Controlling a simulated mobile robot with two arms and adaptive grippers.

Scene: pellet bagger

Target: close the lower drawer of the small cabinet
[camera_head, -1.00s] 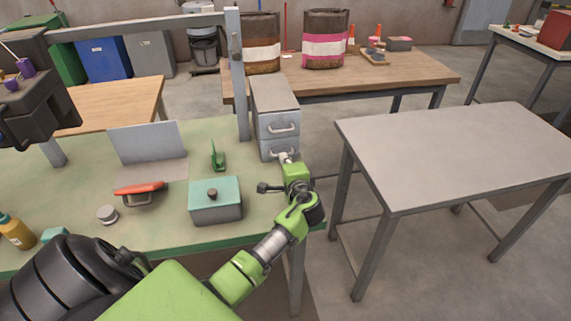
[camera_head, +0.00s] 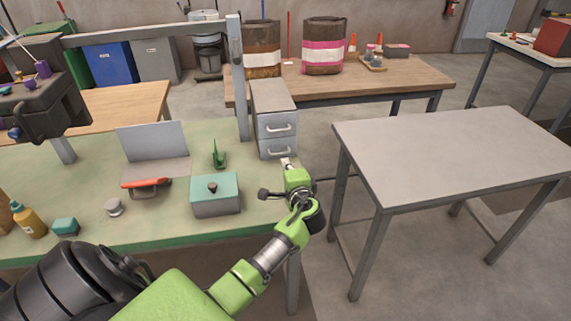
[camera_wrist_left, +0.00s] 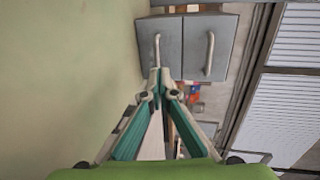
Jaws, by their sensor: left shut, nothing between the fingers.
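The small grey cabinet (camera_head: 272,97) stands on the green bench at its right back. Its upper drawer (camera_head: 277,126) and lower drawer (camera_head: 272,148) each have a pale bar handle. The lower drawer's front looks about flush with the upper one. In the left wrist view the lower drawer (camera_wrist_left: 172,38) is the left of the two fronts. My left gripper (camera_head: 286,161) is shut and empty, just in front of the lower drawer near its handle; its fingertips (camera_wrist_left: 160,73) show by the handle's end. I cannot tell whether they touch. My right gripper is not in view.
On the green bench (camera_head: 90,185) are a teal-lidded box (camera_head: 215,200), a green upright item (camera_head: 218,155), a red-handled tool (camera_head: 147,184) and a small round grey piece (camera_head: 114,207). A bare grey table (camera_head: 450,155) stands to the right, across a gap.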

